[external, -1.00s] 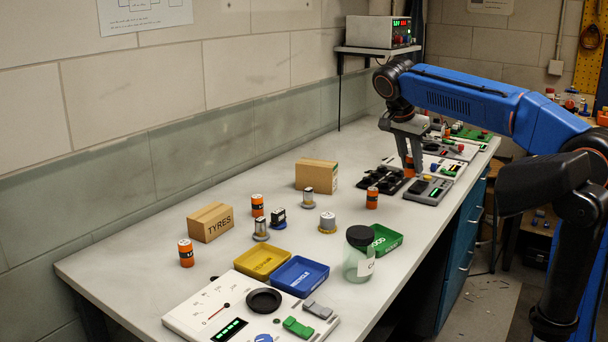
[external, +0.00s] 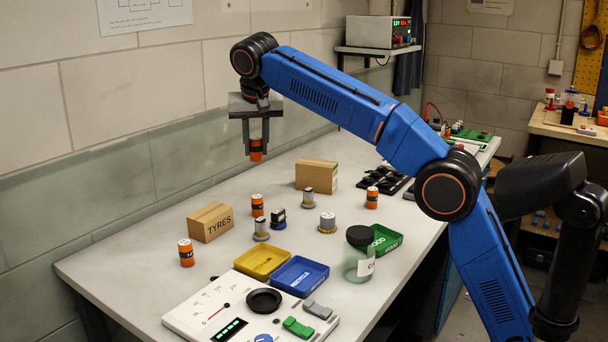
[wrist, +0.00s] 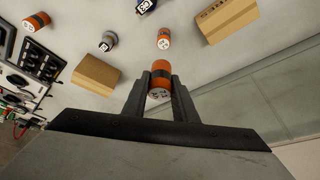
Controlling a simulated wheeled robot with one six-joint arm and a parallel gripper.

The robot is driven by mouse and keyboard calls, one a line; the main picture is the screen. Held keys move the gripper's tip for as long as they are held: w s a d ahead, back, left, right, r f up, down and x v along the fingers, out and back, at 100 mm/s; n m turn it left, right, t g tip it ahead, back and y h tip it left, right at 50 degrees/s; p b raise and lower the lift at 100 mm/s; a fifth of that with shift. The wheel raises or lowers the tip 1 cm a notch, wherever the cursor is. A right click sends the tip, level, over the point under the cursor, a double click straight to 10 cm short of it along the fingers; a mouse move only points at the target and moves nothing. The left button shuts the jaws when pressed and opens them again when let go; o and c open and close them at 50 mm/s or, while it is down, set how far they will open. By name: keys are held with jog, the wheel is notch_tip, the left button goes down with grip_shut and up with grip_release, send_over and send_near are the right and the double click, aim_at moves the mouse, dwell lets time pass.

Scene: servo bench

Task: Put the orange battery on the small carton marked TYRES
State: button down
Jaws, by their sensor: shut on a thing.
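An orange battery with a dark band (external: 256,150) is held between the fingers of my gripper (external: 257,140), high above the bench near the back wall. In the wrist view the held battery (wrist: 160,82) sits between the two grey fingertips. The small brown carton marked TYRES (external: 209,223) stands on the bench at the left, lower and to the left of my gripper. In the wrist view this carton (wrist: 226,18) is at the top right, with its lettering partly seen. Its visible top is bare in the external view.
Other orange batteries stand at the carton's left (external: 186,253), its right (external: 257,205) and farther right (external: 371,198). A larger plain carton (external: 316,175) stands behind. A yellow tray (external: 262,275), a blue tray (external: 300,290) and a clear jar (external: 358,262) are in front.

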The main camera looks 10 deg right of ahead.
jog(key=s+a+n+y, duration=0.1)
jog(key=s+a+n, duration=0.35)
jog(key=a, duration=0.85)
send_near(207, 208)
jog(key=shift+m, duration=0.25)
jog(key=shift+x, duration=2.45)
jog(key=shift+s+d, duration=0.1)
jog(key=c, duration=1.4)
grip_release()
jog(key=shift+f, duration=0.15)
jog(key=shift+c, duration=0.2)
jog(key=v, duration=1.2)
jog(key=shift+d, duration=0.2)
